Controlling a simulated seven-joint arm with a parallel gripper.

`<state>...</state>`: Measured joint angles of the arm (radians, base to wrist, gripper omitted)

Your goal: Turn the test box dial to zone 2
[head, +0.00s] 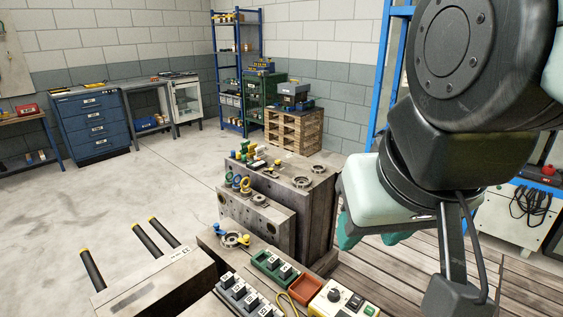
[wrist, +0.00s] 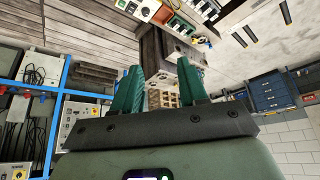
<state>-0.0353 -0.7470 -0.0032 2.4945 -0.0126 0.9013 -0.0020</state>
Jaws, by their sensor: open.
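The test box (head: 325,306) is a small cream box with a yellow side at the bottom edge of the head view, partly cut off. It has a black dial (head: 334,296), another dark knob beside it and a green button. The dial's setting is too small to read. The test box (wrist: 149,8) also shows at the top edge of the wrist view. My gripper (head: 373,238) has teal fingers and is right of and above the box, apart from it. In the wrist view my gripper (wrist: 160,72) is open, with nothing between the fingers.
A red tray (head: 306,289) and a green tray (head: 275,268) stand beside the box, with several numbered black blocks nearby. Large grey mould blocks (head: 305,205) with eyebolts and rings rise behind. A yellow cable (head: 287,303) lies left of the box. Wooden decking (head: 400,285) is clear at right.

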